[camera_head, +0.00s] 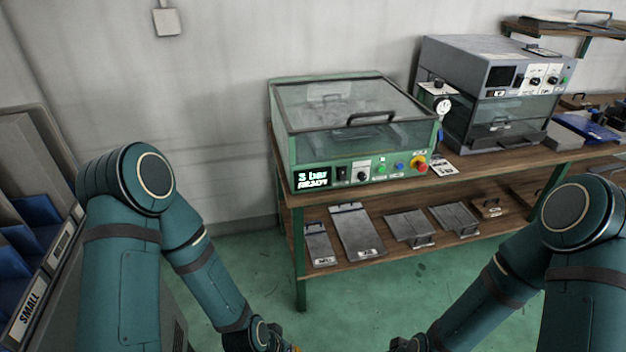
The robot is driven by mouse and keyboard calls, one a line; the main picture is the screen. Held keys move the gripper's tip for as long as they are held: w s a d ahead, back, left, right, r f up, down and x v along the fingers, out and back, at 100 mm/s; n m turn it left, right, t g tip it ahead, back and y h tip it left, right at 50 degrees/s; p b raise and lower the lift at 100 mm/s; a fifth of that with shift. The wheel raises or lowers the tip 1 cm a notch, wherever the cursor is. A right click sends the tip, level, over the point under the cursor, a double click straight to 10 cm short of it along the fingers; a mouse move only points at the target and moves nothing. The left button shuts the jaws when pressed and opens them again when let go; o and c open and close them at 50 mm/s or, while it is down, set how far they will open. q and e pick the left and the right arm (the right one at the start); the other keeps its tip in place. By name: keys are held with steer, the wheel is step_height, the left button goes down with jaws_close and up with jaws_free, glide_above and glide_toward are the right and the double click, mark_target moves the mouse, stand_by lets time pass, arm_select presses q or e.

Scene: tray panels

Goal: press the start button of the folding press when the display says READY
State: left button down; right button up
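The folding press (352,120) is a green machine with a closed clear lid and a black handle, standing on the wooden bench. Its black display (312,178) reads "3 bar READY" in white. To the right on its front panel are a black knob (361,175), a green button (381,170), a blue button (399,166) and a red mushroom button (419,163) on yellow. The button labels are too small to read, so I cannot confirm which is start.
A grey machine (490,75) with a dark window stands right of the press, with a gauge (442,105) between them. Metal panels (357,232) lie on the lower shelf (380,262). A rack (32,312) labelled SMALL holds blue bins at left. Green floor is clear between.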

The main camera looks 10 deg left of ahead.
stand_by(0.3)
jaws_close()
steer(key=c, duration=0.8)
jaws_free()
